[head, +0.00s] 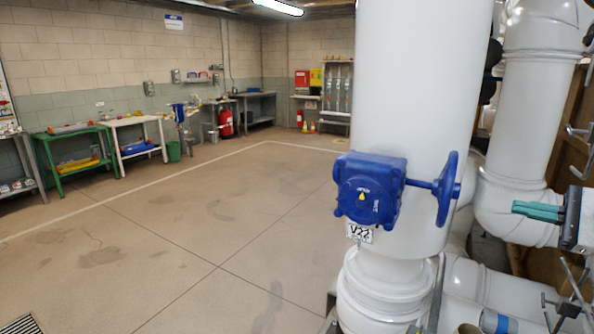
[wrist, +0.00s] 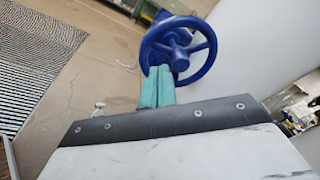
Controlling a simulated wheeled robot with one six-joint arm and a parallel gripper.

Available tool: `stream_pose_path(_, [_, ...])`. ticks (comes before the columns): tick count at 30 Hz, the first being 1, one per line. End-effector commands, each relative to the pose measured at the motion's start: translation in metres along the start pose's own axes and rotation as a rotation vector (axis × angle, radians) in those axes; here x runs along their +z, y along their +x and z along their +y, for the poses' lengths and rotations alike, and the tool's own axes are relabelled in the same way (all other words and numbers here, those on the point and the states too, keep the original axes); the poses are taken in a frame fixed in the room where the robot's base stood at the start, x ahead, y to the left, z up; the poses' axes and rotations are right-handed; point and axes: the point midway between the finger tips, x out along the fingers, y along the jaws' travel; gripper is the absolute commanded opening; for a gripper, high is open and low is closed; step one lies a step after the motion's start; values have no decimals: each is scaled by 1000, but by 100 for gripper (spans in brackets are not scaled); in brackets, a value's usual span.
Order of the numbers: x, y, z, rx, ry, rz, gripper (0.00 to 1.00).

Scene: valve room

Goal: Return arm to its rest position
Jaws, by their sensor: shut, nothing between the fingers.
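My gripper (head: 537,211) comes in from the right edge in the head view, with teal fingers pointing left. In the wrist view its fingers (wrist: 157,87) lie side by side, shut with nothing between them. In the head view the fingertips are to the right of the handwheel, with a gap between. In the wrist view the handwheel (wrist: 178,49) appears just beyond the fingertips. The rest of my arm is mostly out of view.
The large white pipe (head: 415,80) stands in the middle right, and another white pipe (head: 535,110) is behind my gripper. A green table (head: 75,150) and a white table (head: 135,140) stand along the left wall. The floor (head: 180,240) at left is open.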

Motion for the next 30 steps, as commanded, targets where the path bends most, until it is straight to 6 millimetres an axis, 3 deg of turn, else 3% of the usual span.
stream_pose_path(8, [-4, 0, 29, 111, 20, 42, 0])
stream_pose_path(14, [8, 11, 72, 319, -4, 85, 0])
stream_pose_path(23, [62, 31, 164, 876, -242, 141, 0])
stream_pose_path(27, [91, 26, 203, 1187, -492, 164, 0])
stream_pose_path(30, [108, 18, 221, 1369, -703, 173, 0])
